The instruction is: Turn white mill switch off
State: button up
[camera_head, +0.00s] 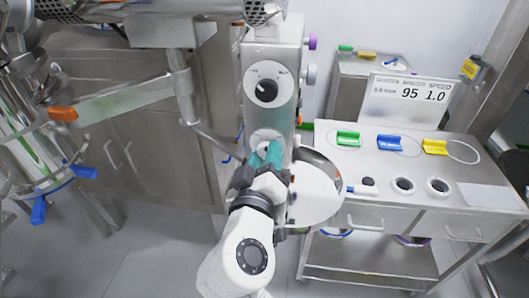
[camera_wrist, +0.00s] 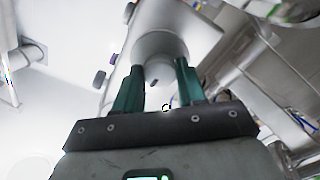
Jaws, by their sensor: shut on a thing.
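The white mill (camera_head: 285,55) is a tall white housing at the top middle of the head view. A black knob (camera_head: 266,91) sits in a round dial on its front. Below it is a round pale fitting (camera_head: 266,134), which looks like the white mill switch. My gripper (camera_head: 265,151) reaches up to this fitting with its teal fingers. In the wrist view, my gripper (camera_wrist: 160,66) has its fingers on either side of the pale switch (camera_wrist: 155,75), shut on it. The fingers hide most of the switch, so its setting cannot be read.
A round steel pan (camera_head: 318,190) is just right of my gripper. A steel cart (camera_head: 345,205) at right carries green, blue and yellow scoops and a display (camera_head: 408,98). A steel arm (camera_head: 120,103) with an orange handle (camera_head: 63,113) is at left.

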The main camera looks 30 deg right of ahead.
jog(key=n+p, duration=0.2)
jog(key=n, duration=0.2)
jog(key=shift+r+n, duration=0.15)
jog(key=shift+n, duration=0.15)
jog(key=n+p, duration=0.2)
jog(key=n, duration=0.1)
jog(key=shift+p, duration=0.3)
jog(key=shift+n+p, duration=0.6)
jog(key=shift+n, duration=0.6)
jog(key=shift+a+f, duration=0.1)
jog(key=shift+f, duration=0.1)
jog(key=o, duration=1.1)
jog(key=b+v, duration=0.2)
jog(key=v, duration=0.8)
jog(key=shift+s+a, duration=0.2)
jog(key=shift+s, duration=0.15)
